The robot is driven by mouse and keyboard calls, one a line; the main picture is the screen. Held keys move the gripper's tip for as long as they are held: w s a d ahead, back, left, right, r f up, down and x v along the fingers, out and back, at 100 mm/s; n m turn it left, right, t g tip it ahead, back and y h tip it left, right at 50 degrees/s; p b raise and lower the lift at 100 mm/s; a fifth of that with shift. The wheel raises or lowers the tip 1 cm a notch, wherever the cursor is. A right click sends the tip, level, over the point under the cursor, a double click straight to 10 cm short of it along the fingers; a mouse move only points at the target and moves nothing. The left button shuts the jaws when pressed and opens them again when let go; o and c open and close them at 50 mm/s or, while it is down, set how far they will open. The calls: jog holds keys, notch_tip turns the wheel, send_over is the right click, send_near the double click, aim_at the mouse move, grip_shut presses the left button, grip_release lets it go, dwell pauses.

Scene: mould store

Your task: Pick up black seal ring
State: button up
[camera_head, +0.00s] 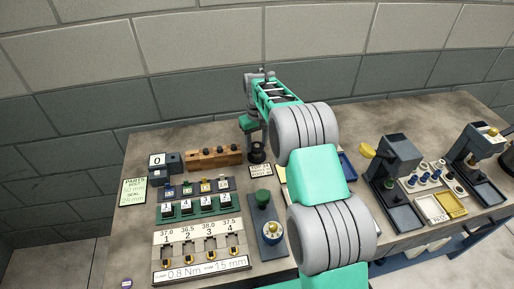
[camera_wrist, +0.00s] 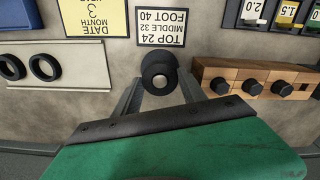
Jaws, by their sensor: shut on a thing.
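My gripper (camera_wrist: 160,84) has its two fingers shut on a small black ring-like part, the black seal ring (camera_wrist: 147,77), with a pale round centre. A dark stepped post (camera_wrist: 158,59) shows directly behind the ring; I cannot tell whether the ring still touches it. In the head view the post (camera_head: 257,152) stands on the table just below my gripper, and the ring cannot be made out there. Two more black rings (camera_wrist: 12,67) (camera_wrist: 45,67) lie on a pale plate at the left of the wrist view.
A wooden block with dark knobs (camera_head: 215,157) stands close beside the post. A card reading TOP 24, MIDDLE 32, FOOT 40 (camera_wrist: 160,27) lies by it. Numbered racks (camera_head: 200,207) fill the table's left side. Dark press-like stands (camera_head: 395,170) are at the right.

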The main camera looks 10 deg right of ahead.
jog(key=c, duration=0.5)
jog(key=shift+w+r, duration=0.1)
jog(key=shift+r, duration=0.5)
jog(key=s+a+r+b, duration=0.3)
jog(key=s+r+b, duration=0.3)
jog(key=s+r, duration=0.7)
jog(key=shift+s+d+r+p, duration=0.1)
jog(key=shift+s+r+p, duration=0.05)
jog(key=shift+r+p, duration=0.9)
jog(key=shift+s+r+p, duration=0.15)
jog(key=shift+r+p, duration=0.9)
jog(key=shift+p, duration=0.05)
jog(key=shift+s+d+r+p, duration=0.1)
jog(key=shift+s+r+p, duration=0.05)
jog(key=shift+r+p, duration=0.9)
